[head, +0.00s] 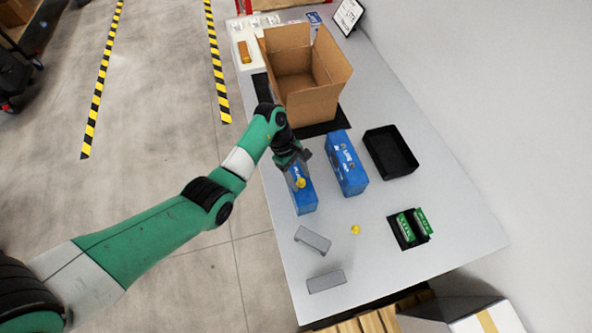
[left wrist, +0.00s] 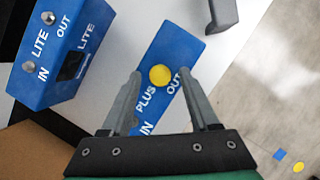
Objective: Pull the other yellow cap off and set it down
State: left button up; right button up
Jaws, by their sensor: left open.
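A blue box marked PLUS (head: 304,203) stands on the table, and it also shows in the left wrist view (left wrist: 196,50). A yellow cap (head: 300,183) sits on its top near the OUT label; it shows in the left wrist view (left wrist: 160,75). My left gripper (head: 298,171) is over this box, pointing down. In the left wrist view its open fingers (left wrist: 160,72) stand on either side of the cap, with gaps showing. Another yellow cap (head: 355,230) lies loose on the table. My right gripper is not in view.
A blue LITE box (head: 346,165) stands close to the right. Behind are an open cardboard box (head: 313,98) and a black tray (head: 390,165). Two grey brackets (head: 313,240) (head: 326,281) lie in front. Green boards (head: 423,222) sit in a black holder. Table around the loose cap is clear.

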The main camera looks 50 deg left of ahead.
aim_at(299, 179)
pick_arm(q)
grip_shut()
jog(key=c, duration=0.8)
grip_release()
grip_shut()
jog(key=shift+r+p, duration=0.4)
jog(key=shift+p, duration=0.1)
notch_tip(299, 179, up, 7)
jog(key=p, duration=0.7)
